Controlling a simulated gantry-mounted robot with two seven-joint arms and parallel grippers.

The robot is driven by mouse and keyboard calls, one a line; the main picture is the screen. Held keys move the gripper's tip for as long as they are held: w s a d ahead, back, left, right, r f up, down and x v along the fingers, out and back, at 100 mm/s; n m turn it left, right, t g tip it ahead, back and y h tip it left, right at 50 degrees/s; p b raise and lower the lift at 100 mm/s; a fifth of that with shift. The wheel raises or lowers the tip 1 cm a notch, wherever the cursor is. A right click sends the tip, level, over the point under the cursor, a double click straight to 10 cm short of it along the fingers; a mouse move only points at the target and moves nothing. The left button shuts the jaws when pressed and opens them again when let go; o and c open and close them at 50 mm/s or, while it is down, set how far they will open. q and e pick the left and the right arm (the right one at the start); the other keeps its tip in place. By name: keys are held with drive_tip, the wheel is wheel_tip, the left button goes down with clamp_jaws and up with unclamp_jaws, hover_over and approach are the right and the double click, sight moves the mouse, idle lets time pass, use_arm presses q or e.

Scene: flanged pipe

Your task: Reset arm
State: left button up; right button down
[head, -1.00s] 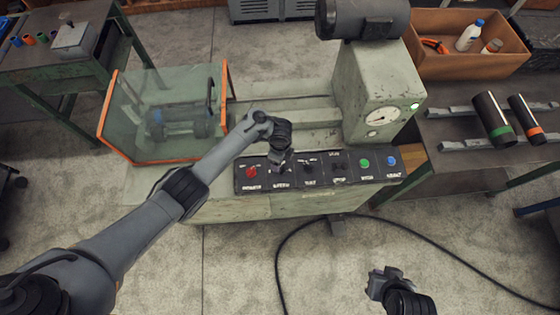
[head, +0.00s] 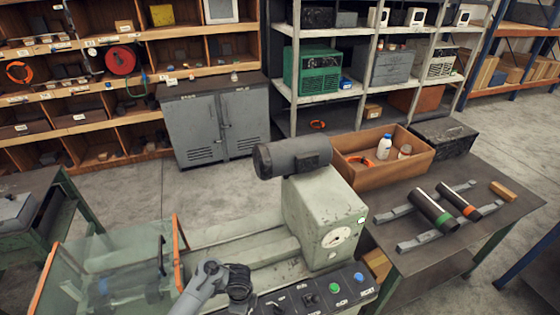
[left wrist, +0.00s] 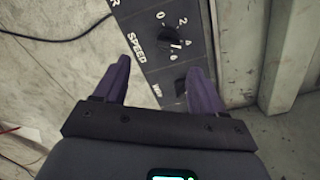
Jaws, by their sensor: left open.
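My left gripper (head: 238,285) is at the front of the machine (head: 318,215), above its dark control panel (head: 325,288); its fingers are unclear in the head view. In the left wrist view my left gripper (left wrist: 160,72) has its two purple fingers spread apart with nothing between them. A black SPEED knob (left wrist: 173,42) on the panel lies just beyond the fingertips. A second dark control (left wrist: 181,87) shows beside the right finger. The left part of the panel is hidden by my arm or cut off by the frame. My right gripper is not in view.
A clear guard with orange edges (head: 175,250) stands at the machine's left. The right bench (head: 420,262) holds two dark pipes, one green-banded (head: 433,210) and one orange-banded (head: 458,203), on metal bars, and a wooden tray (head: 430,160) with bottles. Cabinets and shelves stand behind.

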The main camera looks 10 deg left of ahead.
use_arm(q)
drive_tip(key=s+d+f+n+g+h+p, duration=0.1)
drive_tip(key=s+d+f+p, duration=0.2)
drive_tip(key=s, duration=1.1)
drive_tip(key=s+f+n+g+p, duration=0.15)
drive_tip(key=s+f, duration=0.35)
drive_tip(key=s, duration=0.9)
drive_tip(key=a+r+n+t+p, duration=0.1)
drive_tip(key=r+n, duration=0.3)
drive_tip(key=r, duration=0.6)
drive_tip(key=w+a+r+n+t+p, duration=0.1)
drive_tip(key=a+r+n+t, duration=0.2)
drive_tip(key=r, duration=0.7)
drive_tip(key=w+a+r+n+t+p, duration=0.1)
drive_tip(key=a+r+n, duration=0.3)
drive_tip(key=r, duration=0.7)
drive_tip(key=shift+a+n+t+y+p, duration=0.15)
drive_tip(key=shift+n+t+y+p, duration=0.2)
drive_tip(key=shift+n+t, duration=0.65)
drive_tip(key=shift+n+g, duration=0.25)
